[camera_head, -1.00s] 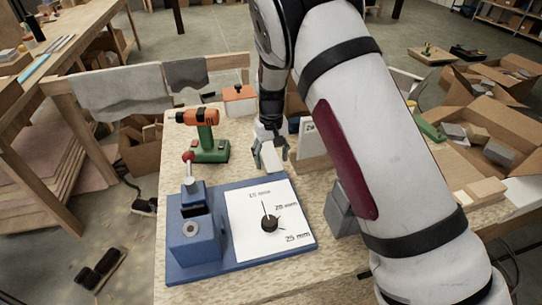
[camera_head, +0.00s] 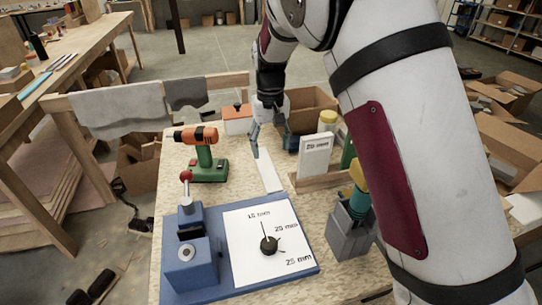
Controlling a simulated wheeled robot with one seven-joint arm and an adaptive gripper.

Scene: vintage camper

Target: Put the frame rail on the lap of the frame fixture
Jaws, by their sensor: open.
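A pale, flat white strip (camera_head: 268,171), which looks like the frame rail, lies on the light speckled tabletop, left of a wooden stand. My gripper (camera_head: 271,139) is over its far end, fingers spread wide on either side; I cannot tell whether they touch it. The wooden stand (camera_head: 322,178) holds an upright white card (camera_head: 315,155) with a mm label. A blue base (camera_head: 216,292) at the front carries a blue block with a red-knobbed lever (camera_head: 186,178) and a white dial plate (camera_head: 252,227) with mm marks. I cannot tell for sure which of these is the frame fixture.
An orange and green drill (camera_head: 203,154) stands left of the strip. An orange-and-white box (camera_head: 237,119) is behind it. A grey holder (camera_head: 350,233) with a yellow-topped tool stands front right, close to my arm. Cardboard boxes lie beyond the table at right.

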